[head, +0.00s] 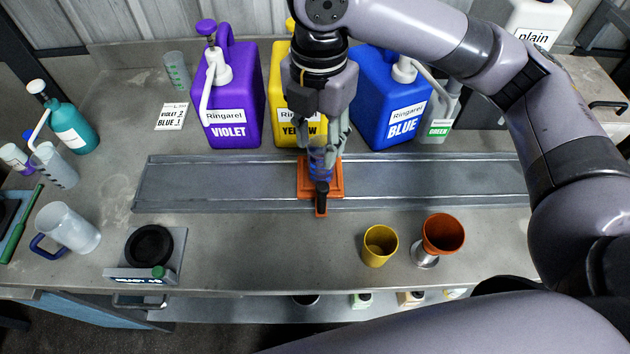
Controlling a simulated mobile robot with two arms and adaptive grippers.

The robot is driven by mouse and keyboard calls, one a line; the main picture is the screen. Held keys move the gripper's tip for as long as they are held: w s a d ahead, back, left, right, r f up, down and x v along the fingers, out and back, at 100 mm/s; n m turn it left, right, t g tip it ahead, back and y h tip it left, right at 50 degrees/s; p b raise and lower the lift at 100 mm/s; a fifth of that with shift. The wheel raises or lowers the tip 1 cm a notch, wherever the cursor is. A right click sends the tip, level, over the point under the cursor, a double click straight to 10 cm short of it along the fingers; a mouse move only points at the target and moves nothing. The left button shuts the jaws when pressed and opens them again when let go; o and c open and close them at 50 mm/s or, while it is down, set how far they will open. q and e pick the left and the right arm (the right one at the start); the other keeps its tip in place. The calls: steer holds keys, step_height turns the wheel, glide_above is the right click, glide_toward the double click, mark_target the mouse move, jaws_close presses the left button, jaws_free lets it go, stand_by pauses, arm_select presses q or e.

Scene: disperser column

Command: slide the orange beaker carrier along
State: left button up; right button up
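The orange beaker carrier (334,190) sits on the grey metal track (230,185), near its middle. A dark upright handle (322,190) stands at its front, over a small orange tab. My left gripper is not in view.
Violet (235,100), yellow (283,88) and blue (390,100) jugs stand behind the track. A scale (150,252), a clear jug (68,228), a yellow cup (380,246) and an orange cup (443,234) stand in front. The track is clear left of the carrier.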

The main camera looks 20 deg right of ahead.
mark_target(322, 201)
steer(key=shift+s+d+f, duration=0.25)
steer(key=shift+s+f, duration=0.1)
steer(key=shift+f, duration=0.25)
steer(key=shift+s+d+f, duration=0.2)
steer(key=shift+s+f, duration=0.1)
steer(key=shift+f, duration=0.25)
step_height(322, 201, down, 3)
steer(key=shift+s+d+f, duration=0.1)
steer(key=shift+s+f, duration=0.05)
steer(key=shift+f, duration=0.05)
steer(key=f, duration=0.5)
steer(key=f+p, duration=0.1)
steer(key=f, duration=0.1)
steer(key=shift+w+a+f, duration=0.15)
steer(key=shift+w+a, duration=0.05)
steer(key=shift+w, duration=0.05)
step_height(322, 201, down, 3)
steer(key=shift+f, duration=0.55)
steer(key=shift+c, duration=0.7)
steer(key=c, duration=0.5)
jaws_close()
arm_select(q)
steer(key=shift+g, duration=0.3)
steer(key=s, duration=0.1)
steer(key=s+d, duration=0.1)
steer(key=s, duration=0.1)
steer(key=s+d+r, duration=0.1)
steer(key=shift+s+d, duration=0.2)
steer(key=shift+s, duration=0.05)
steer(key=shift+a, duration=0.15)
